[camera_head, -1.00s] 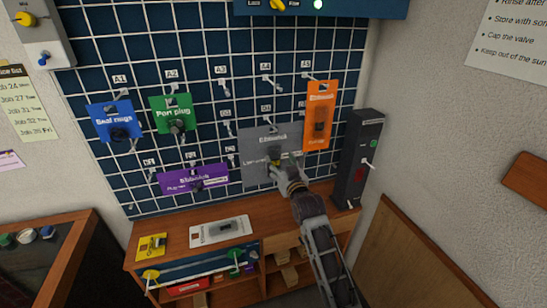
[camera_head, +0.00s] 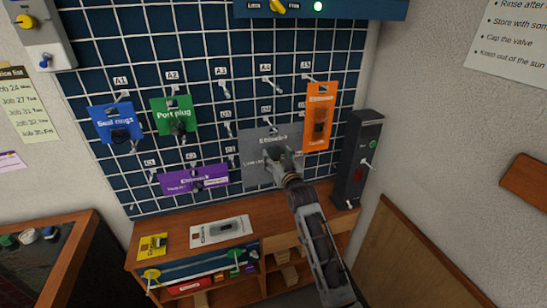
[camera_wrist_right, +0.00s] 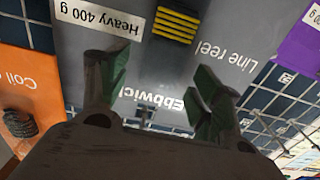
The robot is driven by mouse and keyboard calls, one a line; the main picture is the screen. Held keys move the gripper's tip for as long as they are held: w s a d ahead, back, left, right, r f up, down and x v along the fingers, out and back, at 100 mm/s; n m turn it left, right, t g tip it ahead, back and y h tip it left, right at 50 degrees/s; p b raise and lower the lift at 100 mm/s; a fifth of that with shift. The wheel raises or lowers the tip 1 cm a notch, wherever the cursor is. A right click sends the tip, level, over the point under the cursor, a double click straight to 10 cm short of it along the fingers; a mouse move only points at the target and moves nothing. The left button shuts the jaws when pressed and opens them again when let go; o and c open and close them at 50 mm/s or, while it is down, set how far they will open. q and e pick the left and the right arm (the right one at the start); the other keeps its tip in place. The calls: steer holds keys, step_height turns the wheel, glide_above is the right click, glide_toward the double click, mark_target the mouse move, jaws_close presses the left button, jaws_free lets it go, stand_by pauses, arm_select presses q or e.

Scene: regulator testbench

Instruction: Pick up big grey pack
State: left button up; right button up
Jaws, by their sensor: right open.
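The big grey pack (camera_head: 257,165) hangs on the grid wall, between the purple pack and the orange pack. My right gripper (camera_head: 277,156) is in front of its right half and hides part of it. In the right wrist view the grey pack (camera_wrist_right: 205,45) fills the upper middle, upside down, with a white "Heavy 400 g" label and a yellow-striped dark part. The right gripper (camera_wrist_right: 160,85) is open there, its green-padded fingers apart on either side of the pack's printed name. I cannot tell whether they touch the pack. My left gripper is not in view.
The orange pack (camera_head: 318,115) hangs close at the right, and a dark upright box (camera_head: 360,158) stands beside it. The purple pack (camera_head: 194,179) hangs at the lower left. Blue (camera_head: 115,123) and green packs (camera_head: 174,115) hang further left. A wooden bench (camera_head: 185,249) lies below.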

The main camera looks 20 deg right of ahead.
steer(key=shift+w, duration=0.5)
steer(key=c, duration=1.3)
steer(key=shift+r, duration=0.1)
steer(key=shift+c, duration=0.5)
steer(key=shift+r, duration=0.15)
